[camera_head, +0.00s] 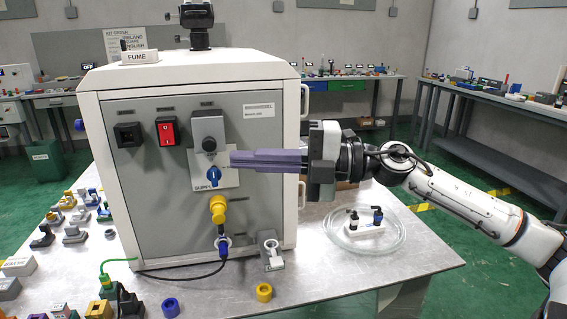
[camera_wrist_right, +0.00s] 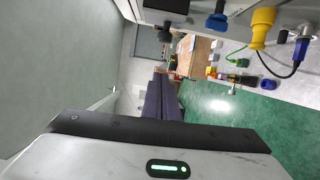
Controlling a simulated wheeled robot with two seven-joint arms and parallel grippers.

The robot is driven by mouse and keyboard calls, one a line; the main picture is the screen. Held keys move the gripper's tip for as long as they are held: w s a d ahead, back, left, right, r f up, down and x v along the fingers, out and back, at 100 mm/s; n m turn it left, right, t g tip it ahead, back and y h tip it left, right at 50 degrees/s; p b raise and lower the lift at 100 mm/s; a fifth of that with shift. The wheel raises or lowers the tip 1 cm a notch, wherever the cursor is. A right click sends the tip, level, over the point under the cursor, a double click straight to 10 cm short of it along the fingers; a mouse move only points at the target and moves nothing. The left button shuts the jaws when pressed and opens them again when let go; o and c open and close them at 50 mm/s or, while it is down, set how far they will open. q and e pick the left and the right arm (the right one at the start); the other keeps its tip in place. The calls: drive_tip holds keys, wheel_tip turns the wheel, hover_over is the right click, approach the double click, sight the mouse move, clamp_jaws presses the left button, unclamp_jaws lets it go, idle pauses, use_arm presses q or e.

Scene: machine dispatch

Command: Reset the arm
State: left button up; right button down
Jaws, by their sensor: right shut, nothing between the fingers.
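My right arm comes in from the right in the head view. Its gripper (camera_head: 238,159) has long purple-grey fingers that are closed together and empty. The fingertips point left, in front of the machine's panel and close to the blue knob (camera_head: 210,173); whether they touch it I cannot tell. In the right wrist view the closed fingers (camera_wrist_right: 160,98) show as well, with the blue knob (camera_wrist_right: 217,22) and the yellow connector (camera_wrist_right: 262,27) beyond them. The machine (camera_head: 268,205) is a white-framed box with a grey front panel. My left gripper is not in view.
The panel also carries a red switch (camera_head: 167,131) and a black knob (camera_head: 207,144). Many small parts crowd the table's left side. The table's (camera_head: 330,285) front right is mostly clear.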

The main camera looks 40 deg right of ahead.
drive_tip(key=v, duration=0.5)
drive_tip(key=shift+s+d, duration=0.15)
